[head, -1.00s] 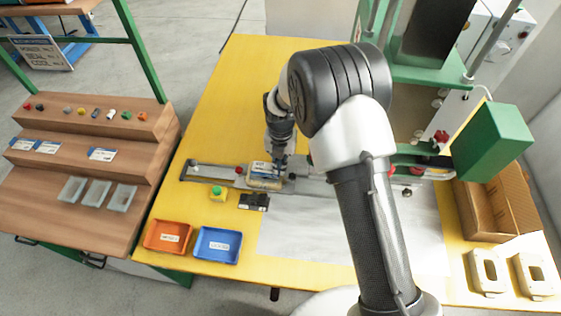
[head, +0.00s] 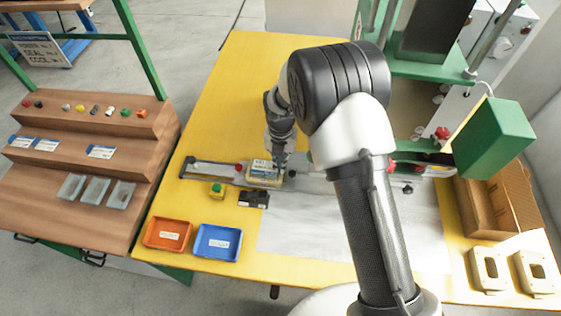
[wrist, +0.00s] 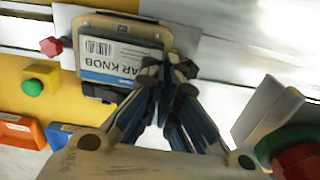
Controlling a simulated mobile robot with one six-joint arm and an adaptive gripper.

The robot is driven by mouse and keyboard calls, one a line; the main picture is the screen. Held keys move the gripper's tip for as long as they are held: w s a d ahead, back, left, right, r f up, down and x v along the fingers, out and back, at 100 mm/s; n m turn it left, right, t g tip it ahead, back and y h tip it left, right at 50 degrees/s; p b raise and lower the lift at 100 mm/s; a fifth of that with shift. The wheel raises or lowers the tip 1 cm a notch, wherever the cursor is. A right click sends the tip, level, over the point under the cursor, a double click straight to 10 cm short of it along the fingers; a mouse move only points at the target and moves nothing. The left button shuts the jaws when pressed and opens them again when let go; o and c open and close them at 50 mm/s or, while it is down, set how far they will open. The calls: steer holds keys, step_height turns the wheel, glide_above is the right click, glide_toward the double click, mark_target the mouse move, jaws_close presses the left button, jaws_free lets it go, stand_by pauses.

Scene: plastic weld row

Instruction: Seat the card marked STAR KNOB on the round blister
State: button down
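The card (wrist: 110,62), white and blue with a barcode and the visible letters "AR KNOB", lies roughly flat over a beige holder (wrist: 74,44). It also shows on the fixture in the head view (head: 264,170). The start of its name is cut off from sight. My gripper (wrist: 168,70) is at the card's right edge, its fingertips drawn close together. I cannot tell whether they pinch the card's edge or only touch it. It also shows over the holder in the head view (head: 279,168). No round blister can be made out; whatever lies under the card is hidden.
A red knob (wrist: 51,46) and a green button on a yellow box (wrist: 34,86) stand beside the holder. An orange bin (head: 167,234) and a blue bin (head: 217,243) sit at the table's front left. The green press (head: 493,138) stands at the right.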

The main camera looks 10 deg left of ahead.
steer(key=shift+f+b, duration=0.45)
steer(key=shift+f, duration=0.25)
stand_by(0.4)
steer(key=c, duration=1.7)
jaws_free()
steer(key=shift+r, duration=0.2)
steer(key=shift+r+p, duration=2.3)
steer(key=shift+r, duration=1.1)
steer(key=shift+f, duration=0.1)
